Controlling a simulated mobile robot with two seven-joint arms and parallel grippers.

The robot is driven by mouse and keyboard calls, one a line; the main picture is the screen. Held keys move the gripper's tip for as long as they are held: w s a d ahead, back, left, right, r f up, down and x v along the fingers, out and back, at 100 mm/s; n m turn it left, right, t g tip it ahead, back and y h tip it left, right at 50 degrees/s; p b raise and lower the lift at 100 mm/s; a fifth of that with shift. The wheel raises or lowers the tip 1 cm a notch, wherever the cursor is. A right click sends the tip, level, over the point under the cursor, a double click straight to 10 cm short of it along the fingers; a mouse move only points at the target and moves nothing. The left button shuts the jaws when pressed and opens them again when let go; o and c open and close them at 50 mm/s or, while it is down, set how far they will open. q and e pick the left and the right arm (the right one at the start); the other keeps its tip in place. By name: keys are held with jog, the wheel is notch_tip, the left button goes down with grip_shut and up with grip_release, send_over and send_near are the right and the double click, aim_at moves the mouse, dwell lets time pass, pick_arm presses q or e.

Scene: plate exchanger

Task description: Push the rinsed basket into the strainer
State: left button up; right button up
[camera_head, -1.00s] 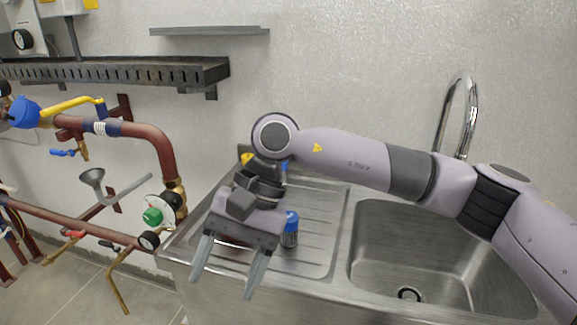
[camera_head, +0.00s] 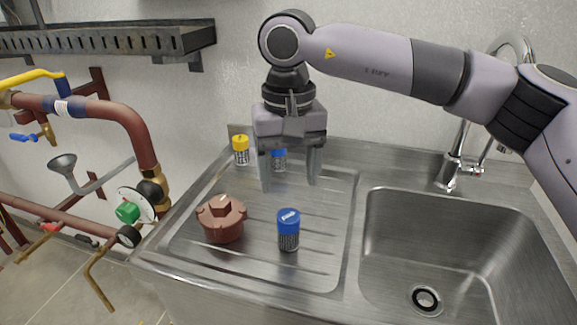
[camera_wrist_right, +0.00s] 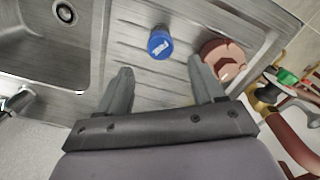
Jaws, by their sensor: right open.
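My right gripper (camera_head: 289,185) hangs open and empty over the back of the drainboard, fingers pointing down. In the right wrist view its two fingers (camera_wrist_right: 160,72) are spread with nothing between them. A small dark cylinder with a blue top (camera_head: 288,231) stands upright on the drainboard in front of the gripper; its blue top also shows in the right wrist view (camera_wrist_right: 160,44). I cannot tell whether it is the basket. A brown-red cap (camera_head: 221,219) sits to its left. I cannot clearly identify the strainer; a round pale-faced fitting (camera_head: 133,204) with a green part joins the pipework at left.
A yellow-topped container (camera_head: 240,150) and another blue-topped one (camera_head: 279,160), partly hidden by my gripper, stand at the back. The sink basin (camera_head: 435,245) and tap (camera_head: 450,170) are at right. Brown pipes (camera_head: 120,115) and a funnel (camera_head: 63,168) are at left.

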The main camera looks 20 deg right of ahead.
aim_at(288, 215)
notch_tip(288, 215, down, 8)
jog(key=b, duration=0.4)
jog(key=shift+r+b, duration=0.15)
jog(key=shift+b, duration=0.25)
jog(key=shift+f, duration=0.3)
jog(key=c, duration=1)
